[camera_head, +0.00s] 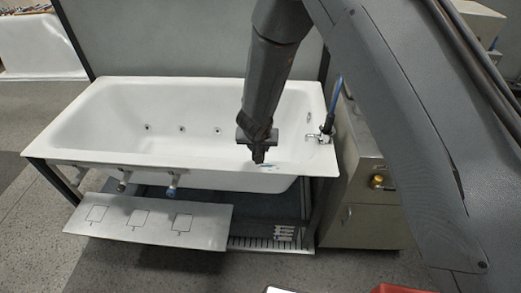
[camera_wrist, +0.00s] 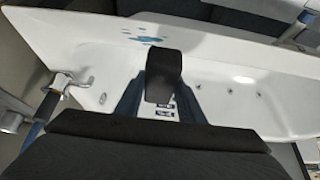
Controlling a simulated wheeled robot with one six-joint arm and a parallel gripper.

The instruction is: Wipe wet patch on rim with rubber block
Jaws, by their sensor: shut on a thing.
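The white bathtub shell (camera_head: 90,150) lies on a dark frame. The wet patch (camera_wrist: 142,38) is a blue smear with small spots on the flat rim in the wrist view. In the head view the wet patch (camera_head: 268,167) shows faintly on the near rim, towards the right end. My gripper (camera_head: 258,150) is just over that rim, pointing down. It is shut on the black rubber block (camera_wrist: 164,78), which juts out between the fingers. In the wrist view the patch lies just beyond the block's far end. I cannot tell whether the block touches the rim.
A tap (camera_head: 325,130) with a blue hose stands at the tub's right end. A metal shelf (camera_head: 150,222) with outlined squares sits in front. A grey cabinet (camera_head: 362,195) stands at the right, and a red tray (camera_head: 400,289) at the bottom edge.

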